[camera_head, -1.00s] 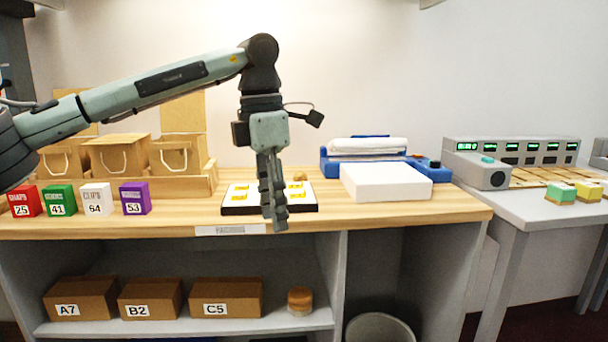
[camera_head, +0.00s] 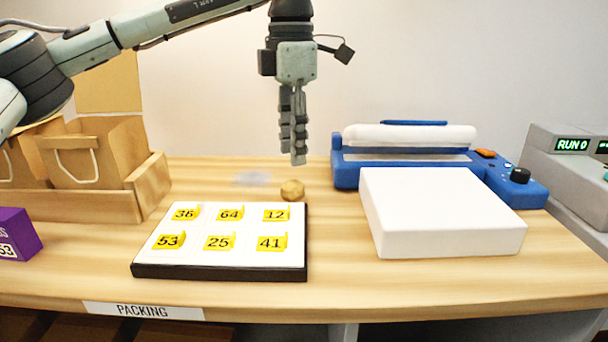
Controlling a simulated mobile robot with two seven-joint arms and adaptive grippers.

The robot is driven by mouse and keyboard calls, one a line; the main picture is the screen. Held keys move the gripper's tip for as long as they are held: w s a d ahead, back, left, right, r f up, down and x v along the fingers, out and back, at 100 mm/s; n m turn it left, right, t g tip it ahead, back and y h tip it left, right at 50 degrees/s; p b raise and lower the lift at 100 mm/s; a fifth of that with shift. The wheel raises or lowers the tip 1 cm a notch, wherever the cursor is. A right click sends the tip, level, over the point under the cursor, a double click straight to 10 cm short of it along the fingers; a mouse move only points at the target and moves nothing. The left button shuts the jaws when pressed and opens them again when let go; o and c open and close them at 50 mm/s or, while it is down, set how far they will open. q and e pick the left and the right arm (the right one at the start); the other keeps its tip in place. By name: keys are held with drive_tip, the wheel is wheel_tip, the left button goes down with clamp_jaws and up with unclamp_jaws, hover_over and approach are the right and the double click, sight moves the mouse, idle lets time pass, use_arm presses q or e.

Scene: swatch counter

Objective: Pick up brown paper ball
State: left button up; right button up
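The brown paper ball (camera_head: 292,190) is small and crumpled. It rests on the wooden counter (camera_head: 560,262) just behind the back right corner of the white board with yellow number tags (camera_head: 203,257). My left gripper (camera_head: 299,161) hangs pointing down above the ball, with a small gap in the picture between its fingertips and the ball. The fingers are seen nearly edge-on and overlap, so how far apart they are is unclear. Nothing shows held between them. My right gripper is not in view.
A white box (camera_head: 445,215) stands to the right, in front of a blue machine with a white roll (camera_head: 400,172). Paper bags in a wooden holder (camera_head: 150,190) and a purple box (camera_head: 18,232) are at left. A faint translucent patch (camera_head: 252,179) lies left of the ball.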

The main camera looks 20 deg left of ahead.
sight(292, 181)
use_arm(q)
drive_tip(key=shift+f, duration=0.35)
wheel_tip(292, 181, down, 6)
drive_tip(key=shift+s+a+f, duration=0.1)
drive_tip(key=shift+s+f, duration=0.05)
drive_tip(key=shift+f, duration=0.35)
drive_tip(key=shift+c, duration=1.6)
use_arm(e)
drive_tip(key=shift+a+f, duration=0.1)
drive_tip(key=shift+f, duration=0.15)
use_arm(q)
drive_tip(key=shift+r, duration=0.1)
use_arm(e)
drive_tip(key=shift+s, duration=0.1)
